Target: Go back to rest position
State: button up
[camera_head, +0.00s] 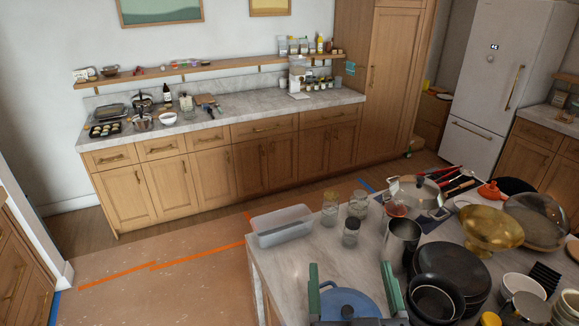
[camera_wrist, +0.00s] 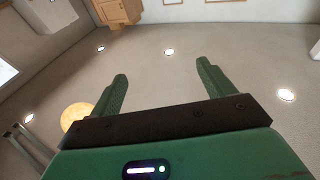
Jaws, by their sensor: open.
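My gripper (camera_head: 350,266) shows at the bottom of the head view, with its two green fingers pointing up and wide apart. Nothing is between the fingers in the wrist view (camera_wrist: 162,68), where they stand open against the ceiling. In the head view a blue round pot or lid (camera_head: 350,305) shows behind and between the fingers, on the island (camera_head: 290,268). I cannot tell the gap between my gripper and it. Most of my arm is out of view.
The island is crowded: a clear plastic bin (camera_head: 282,226), several jars, a steel pot (camera_head: 420,196), a gold bowl (camera_head: 490,228) and dark pans (camera_head: 450,275). A long counter (camera_head: 240,119) with cabinets stands along the back wall. Open floor (camera_head: 150,255) lies to the left.

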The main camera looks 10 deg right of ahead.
jog(key=s+a+r+t+y+p, duration=0.1)
jog(key=s+a+r, duration=0.1)
jog(key=a+r, duration=0.3)
jog(key=s+a+r+n+t+y+p, duration=0.1)
jog(key=a+r, duration=0.5)
jog(key=r, duration=0.6)
jog(key=s+a+r+n+t+y+p, duration=0.1)
jog(key=s+a+r+t+y, duration=0.1)
jog(key=a+r, duration=0.3)
notch_tip(320, 180, up, 4)
jog(key=shift+s+a+f+t+y, duration=0.15)
jog(key=shift+s+a+t+y, duration=0.15)
jog(key=shift+t+y, duration=0.35)
